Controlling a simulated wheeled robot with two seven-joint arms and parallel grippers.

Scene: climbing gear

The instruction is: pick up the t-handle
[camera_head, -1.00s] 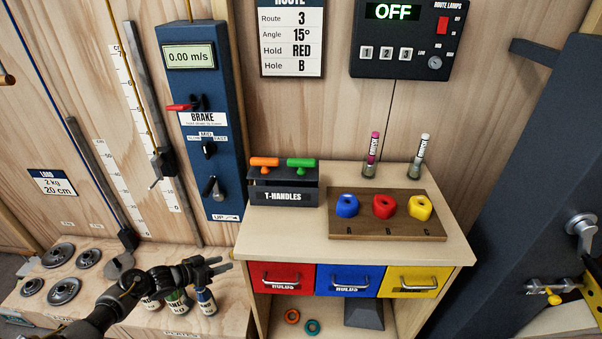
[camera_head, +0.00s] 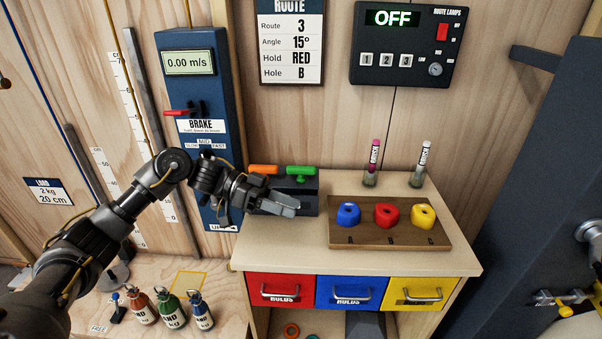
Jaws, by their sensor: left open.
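Two T-handles stand in a dark box (camera_head: 307,197) on the wooden cabinet top. My right gripper does not show.
Right of the box is a wooden board (camera_head: 380,242) with blue, red and yellow holds. Two brush tubes (camera_head: 372,165) stand behind it. The blue brake unit (camera_head: 195,95) rises on the wall at left, close behind my arm. The cabinet's front strip is clear.

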